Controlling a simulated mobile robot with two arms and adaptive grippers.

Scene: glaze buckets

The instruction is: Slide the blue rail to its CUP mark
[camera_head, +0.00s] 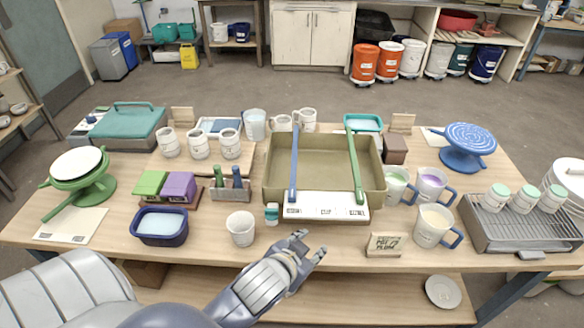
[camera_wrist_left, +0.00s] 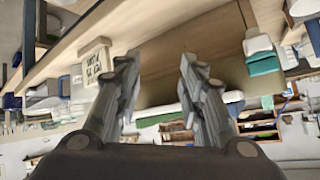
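The blue rail (camera_head: 293,165) lies front to back across the left part of an olive basin (camera_head: 376,190). Its near end rests at the left part of a white label strip (camera_head: 325,213) on the basin's front. The strip carries several small dark marks; I cannot read which one is CUP. A green rail (camera_head: 355,165) crosses the basin further right. My left gripper (camera_head: 307,247) is in front of the strip, near the table's front edge, apart from both rails. In the left wrist view its fingers (camera_wrist_left: 158,75) stand apart with nothing between them. My right gripper is not in view.
A small teal-lidded jar (camera_head: 271,214) and a white cup (camera_head: 240,229) stand left of the strip. A wooden sign (camera_head: 384,245) and mugs (camera_head: 434,226) stand to the right. The table front between the cup and sign is mostly clear.

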